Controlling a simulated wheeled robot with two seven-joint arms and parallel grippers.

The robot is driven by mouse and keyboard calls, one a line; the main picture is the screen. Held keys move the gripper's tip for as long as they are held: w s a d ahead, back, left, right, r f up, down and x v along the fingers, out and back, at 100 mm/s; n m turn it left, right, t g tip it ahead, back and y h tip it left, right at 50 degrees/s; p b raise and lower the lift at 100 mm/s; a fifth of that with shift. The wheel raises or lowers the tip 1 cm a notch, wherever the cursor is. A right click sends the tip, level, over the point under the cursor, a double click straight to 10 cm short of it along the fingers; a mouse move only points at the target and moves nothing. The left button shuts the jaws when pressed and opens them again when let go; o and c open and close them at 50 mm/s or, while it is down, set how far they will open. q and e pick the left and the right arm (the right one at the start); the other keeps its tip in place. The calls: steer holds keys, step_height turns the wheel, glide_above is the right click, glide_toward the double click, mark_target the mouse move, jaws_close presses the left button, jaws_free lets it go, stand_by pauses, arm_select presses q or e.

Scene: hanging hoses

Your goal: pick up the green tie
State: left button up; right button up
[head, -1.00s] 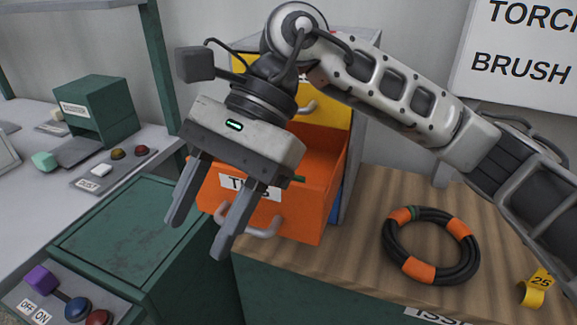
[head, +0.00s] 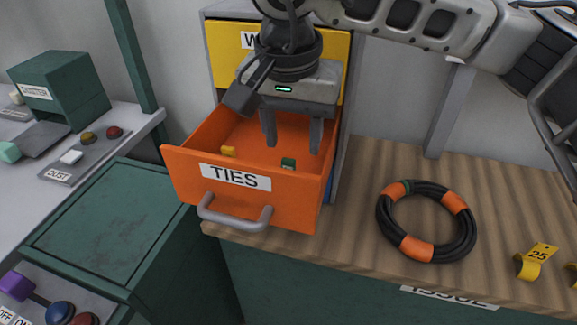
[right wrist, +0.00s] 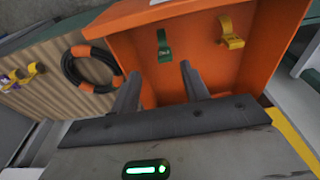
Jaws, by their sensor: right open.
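The green tie (head: 288,163) lies inside the open orange drawer (head: 185,172) labelled TIES. It also shows in the right wrist view (right wrist: 163,46), beyond the fingertips and between their lines. My right gripper (head: 292,148) is open and empty, pointing down into the drawer above the green tie. In the right wrist view my right gripper (right wrist: 160,78) shows both fingers apart. A yellow tie (head: 228,151) lies to the left of the green one in the drawer; in the right wrist view it is at the right (right wrist: 231,36). My left gripper is not in view.
A coiled black hose with orange bands (head: 417,250) lies on the wooden bench (head: 360,225) to the right. A yellow tag marked 25 (head: 530,264) is farther right. A green cabinet (head: 95,215) and a grey bench with buttons stand left. The drawer walls surround the ties.

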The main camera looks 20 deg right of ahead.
mark_target(288, 159)
steer(key=shift+w+a+f+p, duration=0.1)
steer(key=shift+w+f+p, duration=0.15)
steer(key=shift+f, duration=0.75)
steer(key=shift+w+d+f+p, duration=0.15)
steer(key=shift+f+p, duration=0.15)
steer(key=shift+f, duration=0.65)
steer(key=shift+w+a+f+p, duration=0.2)
steer(key=shift+f+p, duration=0.1)
steer(key=shift+f, duration=0.7)
jaws_close()
